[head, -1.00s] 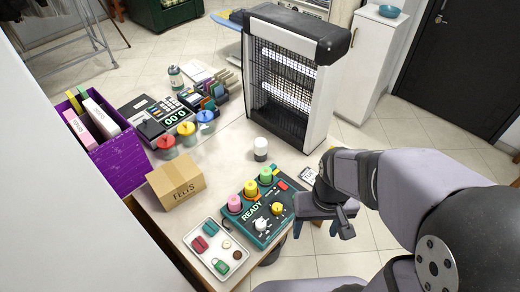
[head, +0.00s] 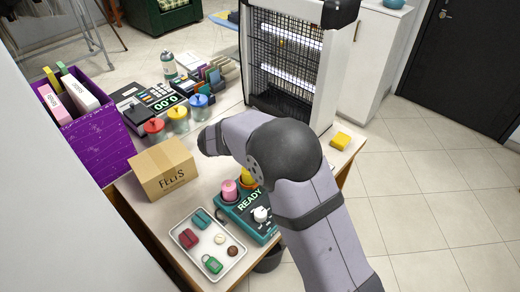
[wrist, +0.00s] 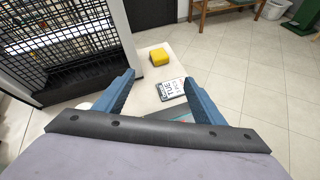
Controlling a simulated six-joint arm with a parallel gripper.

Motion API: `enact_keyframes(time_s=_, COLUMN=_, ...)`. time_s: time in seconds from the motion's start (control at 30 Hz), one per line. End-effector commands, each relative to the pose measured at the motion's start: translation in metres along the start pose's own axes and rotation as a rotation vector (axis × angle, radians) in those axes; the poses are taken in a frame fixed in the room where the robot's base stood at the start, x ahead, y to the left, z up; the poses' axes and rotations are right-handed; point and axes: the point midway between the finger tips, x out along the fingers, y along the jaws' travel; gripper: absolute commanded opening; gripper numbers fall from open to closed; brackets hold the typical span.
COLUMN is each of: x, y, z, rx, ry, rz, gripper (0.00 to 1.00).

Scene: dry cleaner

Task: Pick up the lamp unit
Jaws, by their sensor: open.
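The lamp unit appears to be the tall black and white box (head: 290,62) with glowing tubes behind a black grille. It stands upright at the back right of the table in the head view. Its top is cut off by the picture edge and my arm covers part of its lower front. In the wrist view the grille (wrist: 60,58) fills the upper left. My gripper (wrist: 159,77) is open, with its blue fingers apart and nothing held between them. It is to the right of the unit in the wrist view, apart from the grille.
A yellow block (head: 341,140) and a white "TUE" card (wrist: 171,88) lie beyond the fingers. A cardboard box (head: 163,169), a small tray (head: 208,244) and a teal "READY" device (head: 245,212) occupy the near table. A purple bin (head: 98,146) stands left. Floor right of the table is clear.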

Motion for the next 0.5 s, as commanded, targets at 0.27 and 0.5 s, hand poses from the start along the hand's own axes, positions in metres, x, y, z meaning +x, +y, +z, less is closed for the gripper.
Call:
enact_keyframes(time_s=0.27, x=-0.055, y=0.099, z=-0.063, rx=-0.270, ry=-0.328, rz=0.321, gripper=0.63)
enact_keyframes(time_s=0.5, x=-0.077, y=0.117, z=-0.070, rx=-0.311, ry=-0.412, rz=0.388, gripper=0.63)
